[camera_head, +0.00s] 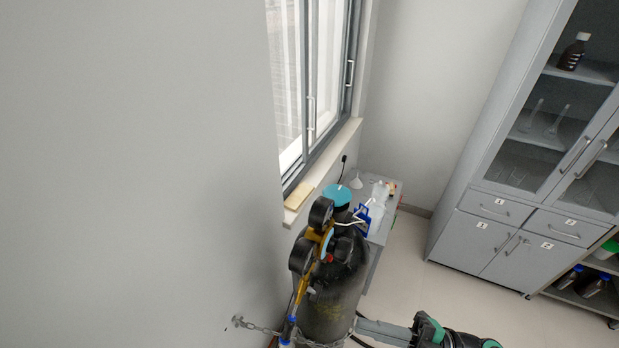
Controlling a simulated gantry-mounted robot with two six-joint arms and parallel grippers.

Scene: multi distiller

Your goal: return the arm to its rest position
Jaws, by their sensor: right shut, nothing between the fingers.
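My right gripper (364,325) shows at the bottom of the head view, with its grey fingers pointing left and closed with nothing seen between them. The black and green links of my right arm (440,332) reach in from the bottom edge. The fingertips appear close to the right side of a dark gas cylinder (335,290); I cannot tell if they touch it. My left gripper is not in view.
The cylinder carries gauges (303,256) and a yellow regulator, with a chain (262,328) to the wall. Behind it is a small table (377,235) with bottles. A grey cabinet (490,240) stands right, beside a low shelf (585,297). Open floor (420,275) lies between.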

